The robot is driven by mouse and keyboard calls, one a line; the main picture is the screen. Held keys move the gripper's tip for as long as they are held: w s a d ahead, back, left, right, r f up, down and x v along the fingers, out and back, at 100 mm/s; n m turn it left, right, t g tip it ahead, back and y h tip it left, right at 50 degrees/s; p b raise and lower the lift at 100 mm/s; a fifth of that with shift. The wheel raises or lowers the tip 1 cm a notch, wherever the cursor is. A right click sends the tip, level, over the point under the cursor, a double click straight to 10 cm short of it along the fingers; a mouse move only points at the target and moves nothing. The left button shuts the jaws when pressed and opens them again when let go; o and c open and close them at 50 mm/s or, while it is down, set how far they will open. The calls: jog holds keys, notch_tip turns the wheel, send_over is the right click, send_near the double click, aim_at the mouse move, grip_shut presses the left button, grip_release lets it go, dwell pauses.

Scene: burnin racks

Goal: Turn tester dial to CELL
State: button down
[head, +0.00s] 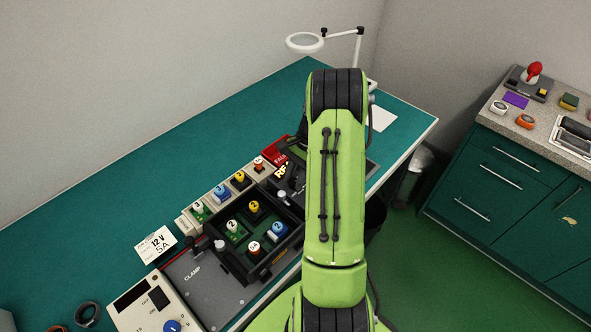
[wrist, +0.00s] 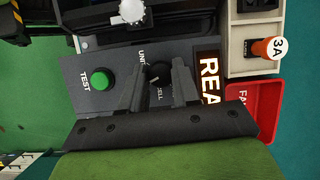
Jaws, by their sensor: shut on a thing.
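The tester (wrist: 110,65) is a dark grey panel with a round green TEST button (wrist: 99,81) and a lit READY sign (wrist: 209,78), partly covered. Its small black dial (wrist: 157,72) sits between UNIT and CELL markings; UNIT is partly covered by a finger and CELL is on the side nearer my palm. My gripper (wrist: 161,77) has its two dark fingers on either side of the dial and is shut on it. Which marking the dial points at is not clear. In the head view my green arm hides the dial and gripper.
A red FAIL tray (wrist: 254,108) and an orange 3A fuse-like part (wrist: 266,48) lie beside the tester. A black fixture (head: 222,262) with several coloured modules, a clamp plate (head: 205,285) and a power unit (head: 150,310) stand left on the green bench (head: 130,175).

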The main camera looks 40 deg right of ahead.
jog(key=n+g+p, duration=0.1)
jog(key=n+g, duration=0.1)
jog(key=n, duration=0.3)
jog(key=shift+w+n, duration=0.15)
jog(key=shift+n, duration=0.15)
jog(key=n+g+h, duration=0.1)
jog(key=n, duration=0.2)
jog(key=n+h, duration=0.1)
jog(key=n, duration=0.1)
jog(key=shift+w+n+g+b, duration=0.1)
jog(key=shift+n+g+b, duration=0.3)
jog(key=c, duration=0.8)
grip_release()
jog(key=p+v, duration=0.3)
jog(key=v, duration=1.2)
jog(key=shift+w+r, duration=0.2)
jog(key=shift+r, duration=0.1)
